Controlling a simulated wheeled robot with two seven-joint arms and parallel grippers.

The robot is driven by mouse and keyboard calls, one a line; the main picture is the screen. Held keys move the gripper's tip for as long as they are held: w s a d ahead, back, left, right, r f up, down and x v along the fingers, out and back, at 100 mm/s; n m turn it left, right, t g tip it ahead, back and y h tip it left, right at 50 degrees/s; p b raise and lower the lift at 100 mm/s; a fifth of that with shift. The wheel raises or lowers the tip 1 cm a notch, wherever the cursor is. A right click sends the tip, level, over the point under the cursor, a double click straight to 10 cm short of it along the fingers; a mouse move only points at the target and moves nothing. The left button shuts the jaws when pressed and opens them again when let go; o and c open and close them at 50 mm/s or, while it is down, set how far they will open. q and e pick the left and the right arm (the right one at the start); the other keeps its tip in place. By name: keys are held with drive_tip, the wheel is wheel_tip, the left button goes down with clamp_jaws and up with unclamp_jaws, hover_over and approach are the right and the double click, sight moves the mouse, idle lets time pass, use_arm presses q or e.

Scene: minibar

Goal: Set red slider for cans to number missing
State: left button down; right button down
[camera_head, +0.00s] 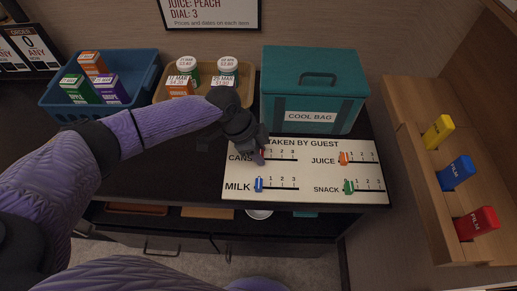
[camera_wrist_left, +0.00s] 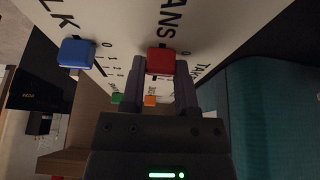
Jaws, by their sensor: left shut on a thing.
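The white "TAKEN BY GUEST" board (camera_head: 300,193) lies on the dark counter, with slider tracks for cans, milk, juice and snack. My left gripper (camera_head: 260,158) is over the left part of the CANS track. It is shut on the red slider (camera_wrist_left: 160,60), which shows between the two fingers in the left wrist view. In the head view the gripper mostly hides this slider; the 1, 2 and 3 marks are to its right. The blue milk slider (camera_head: 259,184), orange juice slider (camera_head: 343,158) and green snack slider (camera_head: 349,187) are at the left ends of their tracks.
A teal cool bag (camera_head: 315,84) stands just behind the board. A blue bin (camera_head: 140,100) with cartons and a tan basket (camera_head: 245,82) with cans and cartons are at the back left. Film boxes sit on a wooden shelf (camera_head: 415,170) at the right.

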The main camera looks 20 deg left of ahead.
sight(286, 160)
use_arm(q)
drive_tip(key=d, duration=0.2)
drive_tip(key=w+d, duration=0.1)
drive_tip(key=d, duration=0.2)
drive_tip(key=shift+w, duration=0.2)
use_arm(e)
drive_tip(key=shift+r, duration=0.1)
use_arm(q)
drive_tip(key=shift+c, duration=1.8)
unclamp_jaws()
drive_tip(key=shift+r, duration=0.1)
drive_tip(key=p+v, duration=0.4)
drive_tip(key=v, duration=0.5)
drive_tip(key=shift+a+r, duration=0.2)
drive_tip(key=shift+r, duration=0.1)
use_arm(e)
drive_tip(key=shift+t, duration=0.4)
drive_tip(key=w+r, duration=0.1)
drive_tip(key=a+r, duration=0.1)
drive_tip(key=w+a+r, duration=0.1)
drive_tip(key=r, duration=0.1)
drive_tip(key=shift+w+a, duration=0.25)
drive_tip(key=shift+w, duration=0.05)
